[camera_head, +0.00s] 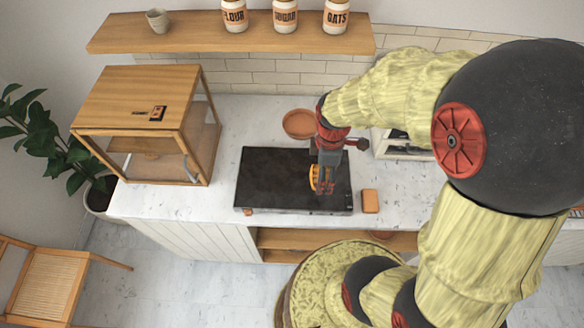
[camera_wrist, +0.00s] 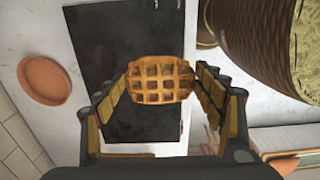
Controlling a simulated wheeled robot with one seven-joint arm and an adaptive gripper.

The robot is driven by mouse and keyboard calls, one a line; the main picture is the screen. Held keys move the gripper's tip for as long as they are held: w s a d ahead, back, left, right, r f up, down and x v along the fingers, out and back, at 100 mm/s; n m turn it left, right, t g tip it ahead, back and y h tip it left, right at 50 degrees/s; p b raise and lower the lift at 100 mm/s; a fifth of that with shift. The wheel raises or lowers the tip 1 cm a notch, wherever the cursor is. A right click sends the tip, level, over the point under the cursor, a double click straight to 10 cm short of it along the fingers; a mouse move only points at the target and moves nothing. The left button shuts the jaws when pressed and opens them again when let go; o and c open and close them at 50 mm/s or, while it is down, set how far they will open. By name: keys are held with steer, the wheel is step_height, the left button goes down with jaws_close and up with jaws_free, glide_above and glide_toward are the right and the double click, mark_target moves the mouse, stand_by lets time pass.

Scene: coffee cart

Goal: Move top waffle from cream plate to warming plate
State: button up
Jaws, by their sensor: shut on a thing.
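My gripper (camera_head: 324,178) is shut on a golden-brown waffle (camera_wrist: 160,79). In the wrist view the waffle sits between the two fingers, its grid face toward the camera. In the head view the waffle (camera_head: 314,177) shows as an orange edge at the fingers. The warming plate (camera_head: 270,180) is a flat black slab on the counter, and my gripper is over its right part. The warming plate (camera_wrist: 112,45) also shows behind the waffle in the wrist view. The gap between waffle and slab is hard to judge. I cannot make out a cream plate.
A terracotta dish (camera_head: 299,123) lies behind the slab. A small orange block (camera_head: 370,201) stands at its right front. A wooden glass-sided cabinet (camera_head: 150,125) stands left. A shelf (camera_head: 200,36) with jars hangs behind. Marble counter between cabinet and slab is clear.

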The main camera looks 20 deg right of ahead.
steer(key=w+a+f, duration=0.3)
steer(key=w, duration=0.2)
glide_above(294, 177)
steer(key=f, duration=0.4)
steer(key=shift+s+d+f, duration=0.25)
steer(key=shift+s+f, duration=0.1)
steer(key=shift+s, duration=0.05)
steer(key=shift+w+a+f, duration=0.25)
steer(key=shift+w+f, duration=0.15)
steer(key=shift+f, duration=0.2)
steer(key=shift+f+b, duration=0.35)
steer(key=shift+f, duration=1.05)
steer(key=shift+f, duration=0.2)
steer(key=o, duration=1.1)
steer(key=shift+o, duration=0.2)
steer(key=shift+r, duration=0.1)
